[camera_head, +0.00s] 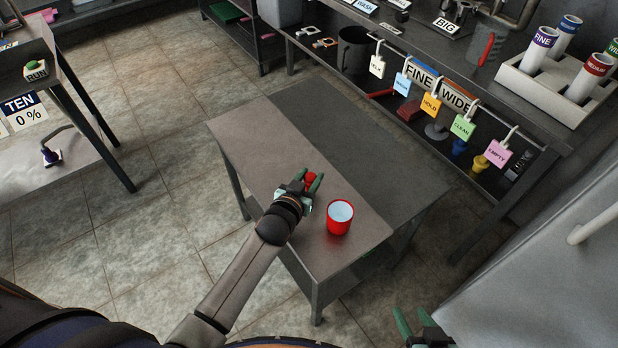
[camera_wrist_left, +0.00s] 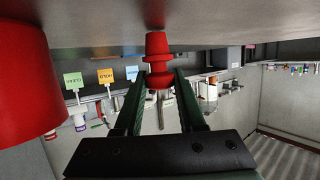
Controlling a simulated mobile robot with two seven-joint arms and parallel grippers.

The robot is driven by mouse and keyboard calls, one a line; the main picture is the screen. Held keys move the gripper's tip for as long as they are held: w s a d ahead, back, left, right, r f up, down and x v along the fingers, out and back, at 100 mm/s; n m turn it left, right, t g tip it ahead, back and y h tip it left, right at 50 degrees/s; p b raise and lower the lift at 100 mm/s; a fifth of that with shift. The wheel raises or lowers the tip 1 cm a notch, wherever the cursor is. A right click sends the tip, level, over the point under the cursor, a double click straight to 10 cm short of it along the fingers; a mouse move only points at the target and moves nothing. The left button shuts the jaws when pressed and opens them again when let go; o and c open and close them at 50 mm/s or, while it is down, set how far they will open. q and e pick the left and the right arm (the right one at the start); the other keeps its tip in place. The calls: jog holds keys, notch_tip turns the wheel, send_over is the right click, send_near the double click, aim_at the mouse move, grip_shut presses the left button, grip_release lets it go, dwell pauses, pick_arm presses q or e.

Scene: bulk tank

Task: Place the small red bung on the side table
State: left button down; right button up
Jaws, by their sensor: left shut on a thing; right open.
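The small red bung (camera_head: 312,179) is between the fingers of my left gripper (camera_head: 301,187), over the side table (camera_head: 252,141). In the left wrist view the stepped bung (camera_wrist_left: 157,62) is gripped between the green fingertips (camera_wrist_left: 160,84). Its narrow end meets or nearly meets the grey tabletop (camera_wrist_left: 225,18); I cannot tell whether it touches. The fingers partly hide the bung in the head view. My right gripper (camera_head: 424,329) is open and empty at the bottom edge, right of the table.
A red cup (camera_head: 339,222) with a pale inside stands on the side table, close right of my left gripper; it also shows in the left wrist view (camera_wrist_left: 28,75). The far part of the tabletop is clear. A counter with hanging tags (camera_head: 432,104) stands behind.

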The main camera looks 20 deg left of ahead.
pick_arm(q)
jog(key=shift+f, duration=0.1)
jog(key=c, duration=0.5)
grip_release()
